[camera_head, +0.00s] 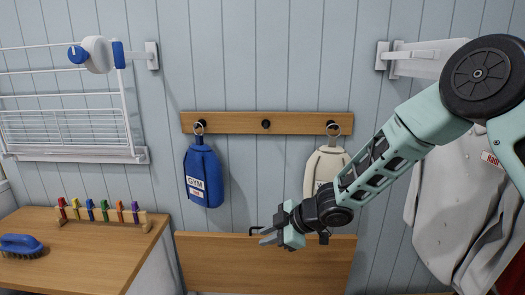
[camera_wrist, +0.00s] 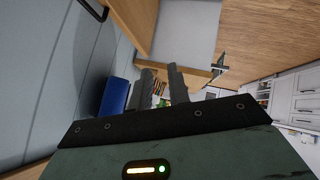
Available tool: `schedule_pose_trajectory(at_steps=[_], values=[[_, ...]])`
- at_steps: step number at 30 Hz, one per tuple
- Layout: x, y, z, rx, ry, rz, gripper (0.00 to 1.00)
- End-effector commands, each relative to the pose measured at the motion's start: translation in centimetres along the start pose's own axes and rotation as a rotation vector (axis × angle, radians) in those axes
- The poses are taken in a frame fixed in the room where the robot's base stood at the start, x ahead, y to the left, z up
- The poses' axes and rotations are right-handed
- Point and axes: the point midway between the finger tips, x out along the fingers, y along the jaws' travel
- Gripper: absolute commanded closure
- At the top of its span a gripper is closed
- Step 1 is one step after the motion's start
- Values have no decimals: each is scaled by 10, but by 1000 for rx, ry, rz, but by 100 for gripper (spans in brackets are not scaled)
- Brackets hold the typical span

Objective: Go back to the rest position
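My gripper (camera_head: 266,236) is in front of the wall in the head view, below the row of pegs and just in front of the upper part of a wooden panel. Its fingers point left. In the wrist view the two dark fingers (camera_wrist: 162,88) stand a little apart, with nothing held between them. My arm comes in from the right edge and hides part of a cream bag (camera_head: 323,165). A blue bag with a GYM label (camera_head: 205,176) hangs from the left peg, apart from my gripper.
A wooden peg rail (camera_head: 285,123) has a bare middle peg. A wooden panel (camera_head: 215,262) is below. A counter (camera_head: 80,262) at left holds a blue brush (camera_head: 20,245) and a rack of coloured pegs (camera_head: 103,215). A drying rack (camera_head: 70,130) and a pale shirt (camera_head: 450,220) hang on the wall.

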Motion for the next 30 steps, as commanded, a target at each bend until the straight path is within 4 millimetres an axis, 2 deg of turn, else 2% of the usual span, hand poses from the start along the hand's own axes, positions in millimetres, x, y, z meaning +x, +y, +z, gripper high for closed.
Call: schedule_pose_trajectory(at_steps=[11, 17, 20, 23, 27, 30], values=[[-31, -11, -17, 114, -142, 35, 82], [-66, -32, -29, 234, -273, 59, 82], [-93, -53, -35, 323, -364, 68, 82], [-131, -89, -42, 445, -479, 70, 82], [-188, -154, -47, 641, -636, 48, 82], [-222, -200, -50, 769, -723, 16, 82]])
